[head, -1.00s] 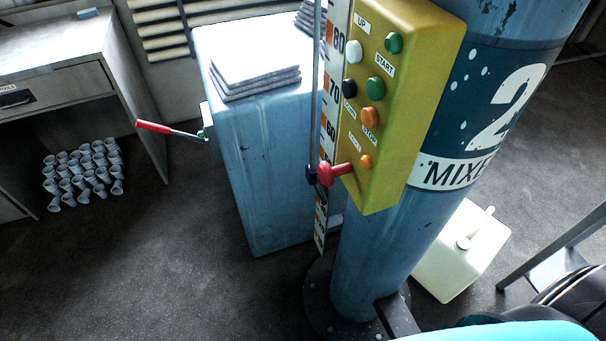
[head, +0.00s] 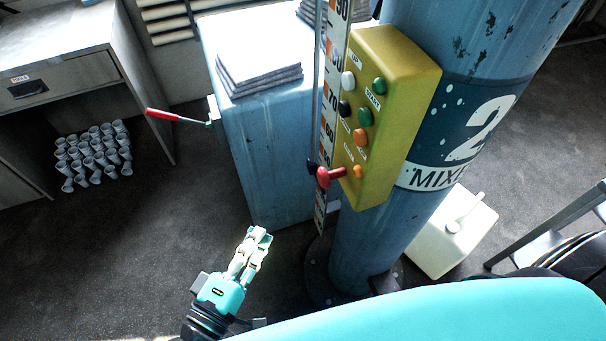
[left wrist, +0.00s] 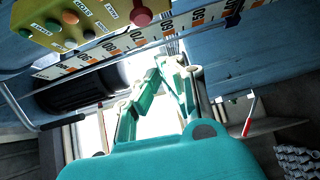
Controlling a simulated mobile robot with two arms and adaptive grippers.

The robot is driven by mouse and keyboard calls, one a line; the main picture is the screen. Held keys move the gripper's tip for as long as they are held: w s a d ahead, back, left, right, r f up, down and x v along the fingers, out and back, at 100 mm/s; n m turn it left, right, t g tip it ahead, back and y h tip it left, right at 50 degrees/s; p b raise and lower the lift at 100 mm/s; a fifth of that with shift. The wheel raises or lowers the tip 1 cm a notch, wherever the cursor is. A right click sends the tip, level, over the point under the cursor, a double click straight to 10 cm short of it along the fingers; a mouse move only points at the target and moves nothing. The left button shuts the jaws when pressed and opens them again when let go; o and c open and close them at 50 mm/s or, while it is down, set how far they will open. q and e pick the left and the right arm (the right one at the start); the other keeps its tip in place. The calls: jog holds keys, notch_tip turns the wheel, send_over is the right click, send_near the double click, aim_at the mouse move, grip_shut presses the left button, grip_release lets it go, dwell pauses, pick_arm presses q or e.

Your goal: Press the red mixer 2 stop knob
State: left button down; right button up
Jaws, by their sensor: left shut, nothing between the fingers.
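The red knob (head: 324,178) sticks out from the lower part of the yellow control box (head: 379,128) on the blue mixer 2 column (head: 448,110). In the left wrist view the red knob (left wrist: 141,17) shows at the top, beside the ruler scale. My left gripper (head: 259,237) is shut and empty, below and to the left of the knob, apart from it. In the left wrist view its fingers (left wrist: 165,75) point up towards the scale. My right gripper is not in view.
A blue cabinet (head: 262,150) with a red-handled lever (head: 162,115) stands left of the column. Several cups (head: 93,155) sit on the floor under a desk. A white canister (head: 452,232) stands right of the column. Open floor surrounds my left gripper.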

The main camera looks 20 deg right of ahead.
aim_at(324, 177)
pick_arm(q)
jog(key=shift+s+d+r, duration=0.1)
jog(key=shift+r, duration=0.8)
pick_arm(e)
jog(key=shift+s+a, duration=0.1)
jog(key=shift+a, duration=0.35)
pick_arm(q)
jog(key=s+d+p+x, duration=0.2)
jog(key=p+x, duration=0.2)
jog(key=x, duration=0.8)
jog(key=shift+w+d+r+p, duration=0.25)
jog(key=shift+w+d+p, duration=0.05)
jog(key=shift+w, duration=0.05)
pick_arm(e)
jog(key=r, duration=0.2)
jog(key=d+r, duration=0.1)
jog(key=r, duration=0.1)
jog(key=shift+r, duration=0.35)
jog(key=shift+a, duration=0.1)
